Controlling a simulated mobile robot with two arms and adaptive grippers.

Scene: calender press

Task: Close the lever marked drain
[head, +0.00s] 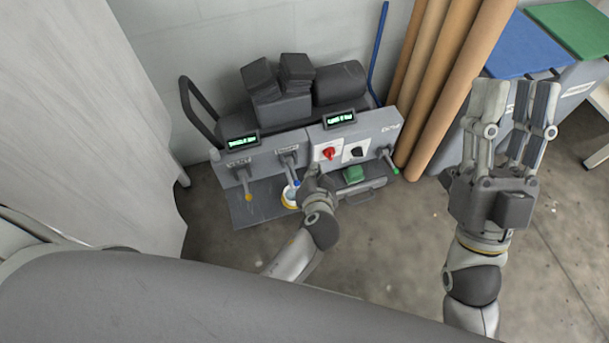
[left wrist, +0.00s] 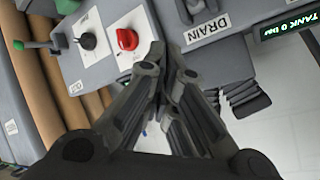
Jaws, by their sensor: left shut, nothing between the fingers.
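The DRAIN label (left wrist: 207,28) shows in the left wrist view, with the dark lever mount (left wrist: 190,10) beside it cut off by the top edge. In the head view this seems to be the middle lever (head: 288,160), which hangs down with a blue tip (head: 295,184). My left gripper (head: 313,172) is just right of that lever, in front of the panel. In the left wrist view its fingers (left wrist: 168,70) are together and empty, below the red knob and label; contact cannot be told. My right gripper (head: 517,100) is open and empty, off to the right.
The panel also has a red knob (head: 329,153), a black knob (head: 356,152), a yellow-tipped lever (head: 248,196) at left and a green-tipped lever (head: 394,169) at right. A green block (head: 353,174) sits below the knobs. Brown rolls (head: 440,75) stand at right.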

